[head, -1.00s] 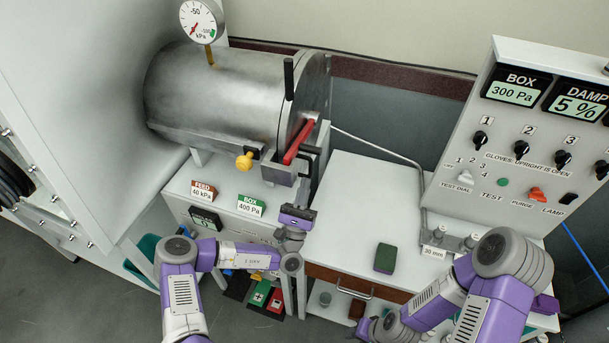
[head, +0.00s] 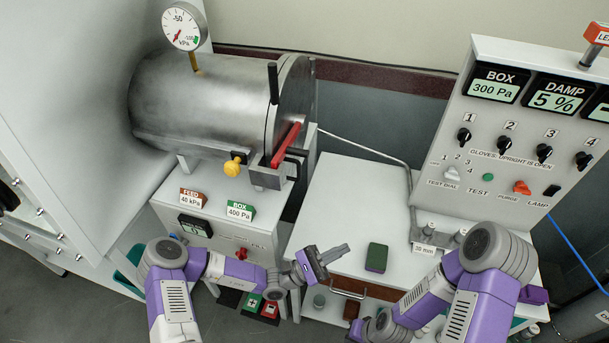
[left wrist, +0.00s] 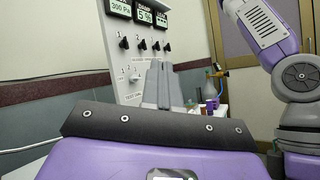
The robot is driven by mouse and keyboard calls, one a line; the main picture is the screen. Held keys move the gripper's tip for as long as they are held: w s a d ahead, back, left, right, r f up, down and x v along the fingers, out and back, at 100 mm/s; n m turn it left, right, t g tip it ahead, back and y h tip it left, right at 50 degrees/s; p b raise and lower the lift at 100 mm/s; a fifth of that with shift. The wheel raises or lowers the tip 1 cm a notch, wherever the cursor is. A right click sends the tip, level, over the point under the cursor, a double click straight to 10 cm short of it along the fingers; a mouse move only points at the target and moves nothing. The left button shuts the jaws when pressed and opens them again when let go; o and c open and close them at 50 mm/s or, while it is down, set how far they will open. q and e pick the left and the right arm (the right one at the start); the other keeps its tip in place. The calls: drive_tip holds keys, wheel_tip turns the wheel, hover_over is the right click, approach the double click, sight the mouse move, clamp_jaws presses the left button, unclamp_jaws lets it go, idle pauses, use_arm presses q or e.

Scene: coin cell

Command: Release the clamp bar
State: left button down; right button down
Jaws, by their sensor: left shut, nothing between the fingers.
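The clamp bar (head: 286,146) is a red bar lying aslant across the door end of the steel cylindrical chamber (head: 205,105). Its lower end is near a dark bracket; I cannot tell whether it is latched. A black upright handle (head: 272,84) stands beside it on the door flange. My left gripper (head: 346,248) is shut and empty, in front of the white bench, below and right of the bar and well apart from it. Its closed fingers (left wrist: 161,85) point toward the control panel in the left wrist view. My right gripper cannot be made out; only my right arm shows.
A yellow knob (head: 232,167) sticks out under the chamber. FEED (head: 192,196) and BOX (head: 240,211) signs stand on the cabinet below. A green block (head: 377,257) lies on the bench (head: 345,195). The control panel (head: 535,130) stands at right. Air between gripper and bar looks clear.

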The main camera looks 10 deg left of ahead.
use_arm(q)
drive_tip(key=s+f+m+g+y, duration=0.75)
drive_tip(key=s+f+g, duration=0.6)
drive_tip(key=s, duration=0.25)
drive_tip(key=s+a+f+m+y, duration=0.2)
drive_tip(key=s+a+f+y, duration=0.2)
drive_tip(key=a+f+y, duration=0.3)
drive_tip(key=w+a+f+m+t+y+b, duration=0.2)
drive_tip(key=w+a+f+m+t+y, duration=0.2)
drive_tip(key=w+a+m+t, duration=0.1)
drive_tip(key=shift+a+m, duration=0.15)
drive_tip(key=shift+m, duration=0.2)
